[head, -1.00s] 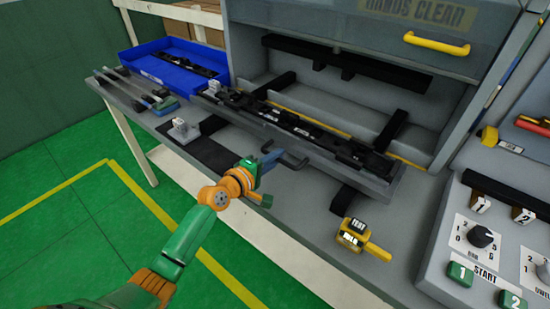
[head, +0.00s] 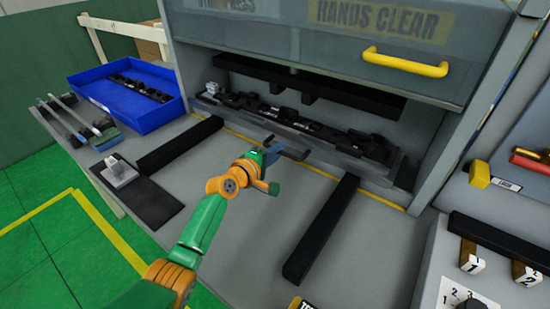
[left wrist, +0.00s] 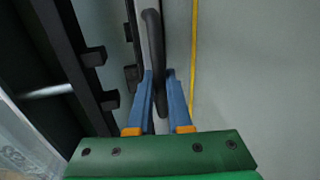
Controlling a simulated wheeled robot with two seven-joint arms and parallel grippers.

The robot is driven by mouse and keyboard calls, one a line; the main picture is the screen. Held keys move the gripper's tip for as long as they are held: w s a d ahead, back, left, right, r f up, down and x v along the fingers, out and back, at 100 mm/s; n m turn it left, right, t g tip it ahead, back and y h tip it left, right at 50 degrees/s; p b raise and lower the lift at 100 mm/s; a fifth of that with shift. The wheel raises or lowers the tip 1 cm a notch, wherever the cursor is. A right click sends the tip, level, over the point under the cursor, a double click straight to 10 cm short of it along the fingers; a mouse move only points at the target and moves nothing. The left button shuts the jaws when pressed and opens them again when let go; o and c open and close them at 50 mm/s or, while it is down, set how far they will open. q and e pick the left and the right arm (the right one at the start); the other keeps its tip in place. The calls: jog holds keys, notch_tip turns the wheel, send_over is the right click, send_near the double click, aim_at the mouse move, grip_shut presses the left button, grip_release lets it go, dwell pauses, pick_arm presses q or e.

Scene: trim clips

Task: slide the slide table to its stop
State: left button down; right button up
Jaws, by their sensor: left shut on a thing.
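The slide table (head: 318,147), a long grey plate carrying a row of dark clips and parts, sits back inside the press opening under the raised guard. Its dark handle (head: 296,153) sticks out of the front edge. My left gripper (head: 273,152) is shut on this handle, reaching in from the lower left. In the left wrist view, the dark handle bar (left wrist: 153,45) runs between the blue fingertips (left wrist: 160,85). The far end of the table's travel is hidden in the opening. My right gripper is not in view.
Two black rails (head: 322,228) lie bare on the bench in front. A blue tray (head: 125,112) with dark parts stands at the left, near a small grey block on a black mat (head: 150,201). The guard with a yellow handle (head: 405,62) hangs above. A control panel is at the right.

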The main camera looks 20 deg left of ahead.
pick_arm(q)
jog(key=shift+r+b+x, duration=0.25)
jog(key=shift+b+x, duration=0.35)
jog(key=shift+x, duration=0.5)
jog(key=shift+w+r, duration=0.1)
jog(key=shift+w, duration=0.05)
jog(key=shift+r, duration=0.15)
